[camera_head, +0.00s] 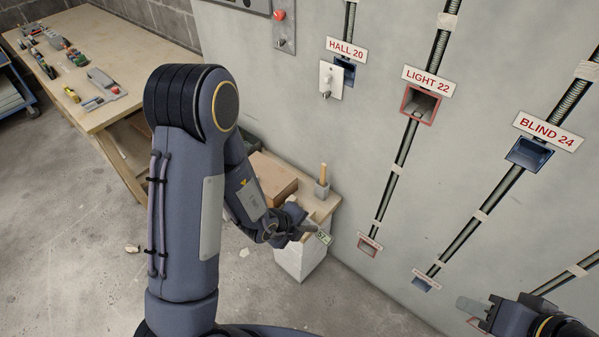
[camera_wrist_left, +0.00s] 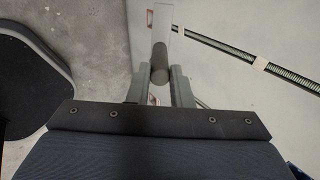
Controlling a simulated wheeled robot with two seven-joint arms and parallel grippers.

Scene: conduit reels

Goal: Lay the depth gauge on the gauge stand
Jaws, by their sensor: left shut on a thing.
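My left gripper (camera_head: 308,229) is low over the front of a small wooden-topped bench. In the left wrist view its two fingers (camera_wrist_left: 159,88) are closed on a grey round bar with a pale flat end, which I take to be the depth gauge (camera_wrist_left: 160,62). I cannot make out the gauge stand for certain. My right gripper (camera_head: 474,307) is at the lower right, its jaw opening unclear.
The wall carries conduits and labelled boxes, such as LIGHT 22 (camera_head: 427,81). A long table (camera_head: 112,35) with tools is at the upper left.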

